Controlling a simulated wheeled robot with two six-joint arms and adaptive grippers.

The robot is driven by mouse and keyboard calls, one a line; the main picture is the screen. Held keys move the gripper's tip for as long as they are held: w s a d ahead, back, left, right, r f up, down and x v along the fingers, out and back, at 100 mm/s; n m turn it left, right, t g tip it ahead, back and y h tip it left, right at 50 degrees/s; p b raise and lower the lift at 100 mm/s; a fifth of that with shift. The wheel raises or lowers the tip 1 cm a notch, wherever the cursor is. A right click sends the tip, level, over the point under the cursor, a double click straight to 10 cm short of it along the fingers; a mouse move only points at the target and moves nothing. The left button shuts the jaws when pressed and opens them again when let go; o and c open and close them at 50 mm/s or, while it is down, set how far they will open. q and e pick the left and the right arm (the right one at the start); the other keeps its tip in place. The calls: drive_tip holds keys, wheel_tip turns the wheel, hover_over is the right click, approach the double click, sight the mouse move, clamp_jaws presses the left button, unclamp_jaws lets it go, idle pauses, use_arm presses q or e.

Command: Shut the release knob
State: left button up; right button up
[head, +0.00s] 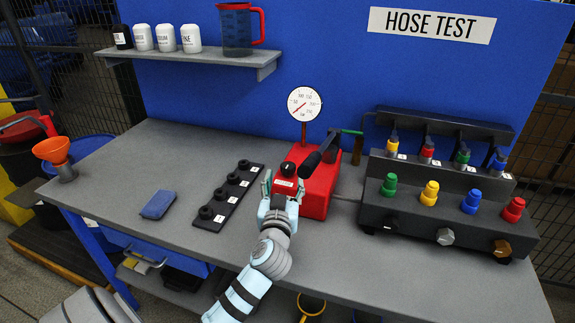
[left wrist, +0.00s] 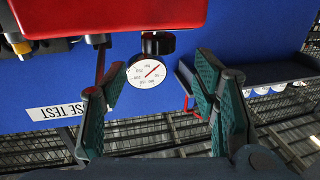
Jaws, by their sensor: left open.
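A red pump unit (head: 318,192) stands on the grey bench with a black lever. A black round knob (head: 288,168), seemingly the release knob, sits on its near left side, with a white label below it. In the left wrist view the black knob (left wrist: 160,43) shows against the red body, beyond the fingers. My left gripper (head: 284,186) is open, one finger on each side of the knob's line; contact cannot be told. Its green-padded fingers (left wrist: 163,85) are apart with nothing between them. My right gripper is not in view.
A round gauge (head: 304,104) rises behind the pump. A strip of black fittings (head: 228,196) and a blue cloth (head: 157,205) lie to the left. A dark manifold (head: 450,215) with coloured knobs stands at the right. The front bench is mostly clear.

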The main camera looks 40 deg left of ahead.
sight(287, 171)
use_arm(q)
drive_tip(key=x, duration=0.7)
drive_tip(key=shift+w+f, duration=0.25)
drive_tip(key=shift+w, duration=0.05)
drive_tip(key=shift+w+a, duration=0.1)
drive_tip(key=shift+a, duration=0.05)
drive_tip(key=shift+r, duration=0.1)
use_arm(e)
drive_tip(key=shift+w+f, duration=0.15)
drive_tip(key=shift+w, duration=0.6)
use_arm(q)
drive_tip(key=shift+w, duration=0.1)
drive_tip(key=c, duration=1.2)
